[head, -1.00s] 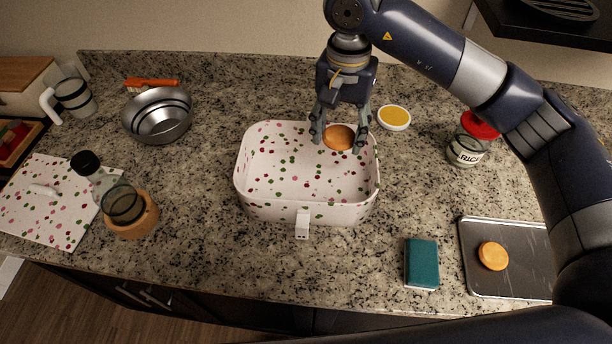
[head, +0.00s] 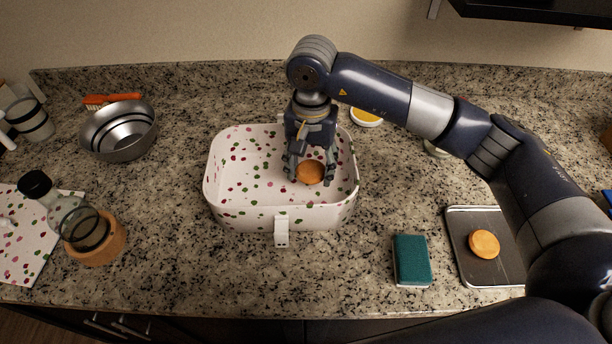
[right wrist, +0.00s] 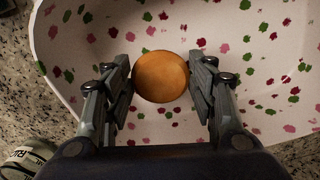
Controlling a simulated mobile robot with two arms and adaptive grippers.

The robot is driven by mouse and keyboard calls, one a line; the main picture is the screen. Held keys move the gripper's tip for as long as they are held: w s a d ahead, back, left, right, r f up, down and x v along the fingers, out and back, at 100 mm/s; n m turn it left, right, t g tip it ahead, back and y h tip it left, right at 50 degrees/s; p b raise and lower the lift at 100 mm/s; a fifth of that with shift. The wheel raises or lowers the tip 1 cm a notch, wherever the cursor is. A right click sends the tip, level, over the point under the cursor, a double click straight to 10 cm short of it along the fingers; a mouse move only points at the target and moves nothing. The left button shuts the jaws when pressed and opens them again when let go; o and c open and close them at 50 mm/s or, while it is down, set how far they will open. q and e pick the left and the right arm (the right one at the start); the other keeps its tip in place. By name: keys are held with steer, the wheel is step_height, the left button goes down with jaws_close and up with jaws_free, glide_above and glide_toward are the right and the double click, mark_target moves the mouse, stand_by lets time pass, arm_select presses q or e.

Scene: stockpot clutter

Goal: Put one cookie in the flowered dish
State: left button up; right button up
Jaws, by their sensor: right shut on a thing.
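The flowered dish (head: 240,215) is a white, rounded, open box with pink, red and green spots, in the middle of the counter. My right gripper (head: 310,176) reaches down inside it, toward its right side. It is shut on an orange-brown round cookie (head: 310,171). In the right wrist view the cookie (right wrist: 161,77) sits between the two fingers (right wrist: 160,92), over the spotted dish floor (right wrist: 240,40). I cannot tell whether it touches the floor. A second cookie (head: 484,244) lies on a grey tray (head: 460,222) at the right. My left gripper is not in view.
A teal sponge (head: 411,260) lies right of the dish. A metal bowl (head: 118,132), an orange-handled brush (head: 110,99) and a bottle in a wooden holder (head: 97,247) stand left. A spotted lid (head: 25,250) lies far left. A yellow-topped round container (head: 366,117) is behind.

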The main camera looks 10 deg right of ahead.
mark_target(310, 172)
step_height(310, 172, down, 4)
steer(key=shift+r+p, duration=0.2)
steer(key=shift+p, duration=0.4)
steer(key=shift+f, duration=0.4)
steer(key=shift+f+b, duration=0.15)
steer(key=shift+b, duration=0.15)
steer(key=o, duration=0.9)
steer(key=shift+c, duration=0.2)
